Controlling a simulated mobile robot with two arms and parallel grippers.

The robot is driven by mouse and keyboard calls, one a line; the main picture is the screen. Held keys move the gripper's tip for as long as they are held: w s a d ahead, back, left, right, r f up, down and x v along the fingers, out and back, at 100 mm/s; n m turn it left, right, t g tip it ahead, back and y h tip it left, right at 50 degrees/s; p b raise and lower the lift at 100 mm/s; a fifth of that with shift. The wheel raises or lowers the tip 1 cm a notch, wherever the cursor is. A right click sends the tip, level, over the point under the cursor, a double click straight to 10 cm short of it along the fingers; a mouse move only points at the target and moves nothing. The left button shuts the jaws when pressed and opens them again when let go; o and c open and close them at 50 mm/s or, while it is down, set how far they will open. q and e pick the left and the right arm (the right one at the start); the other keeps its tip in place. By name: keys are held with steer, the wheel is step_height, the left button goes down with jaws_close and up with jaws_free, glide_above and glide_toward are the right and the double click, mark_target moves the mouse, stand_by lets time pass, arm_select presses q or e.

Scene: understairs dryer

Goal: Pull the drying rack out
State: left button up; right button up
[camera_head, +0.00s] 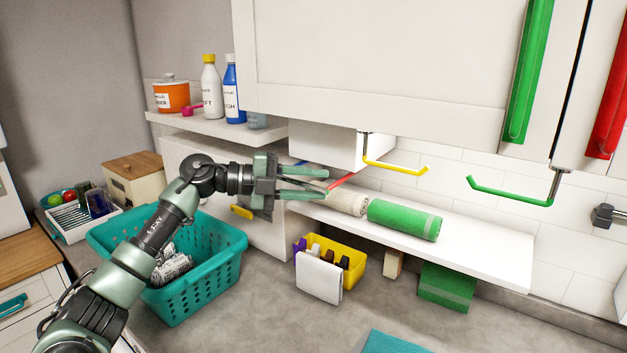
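No drying rack can be told for certain. Coloured bars hang below the white wall cabinet (375,55): a yellow hook (395,164), a green hook (512,191) and a red bar (345,180). A small blue bar lies mostly hidden behind my gripper. My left gripper (326,184) reaches in from the left, its fingers apart and pointing right. The red bar shows just beyond the fingertips; contact cannot be told. Nothing is visibly held between the fingers. My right gripper is out of view.
A white shelf (480,246) carries a rolled green towel (404,220) and a beige roll (346,203). A teal basket (207,277) and yellow caddy (350,265) stand below. Bottles (211,90) stand on the upper left shelf. Grey floor around the caddy is partly clear.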

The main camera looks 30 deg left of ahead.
arm_select(q)
jaws_close()
stand_by(1.4)
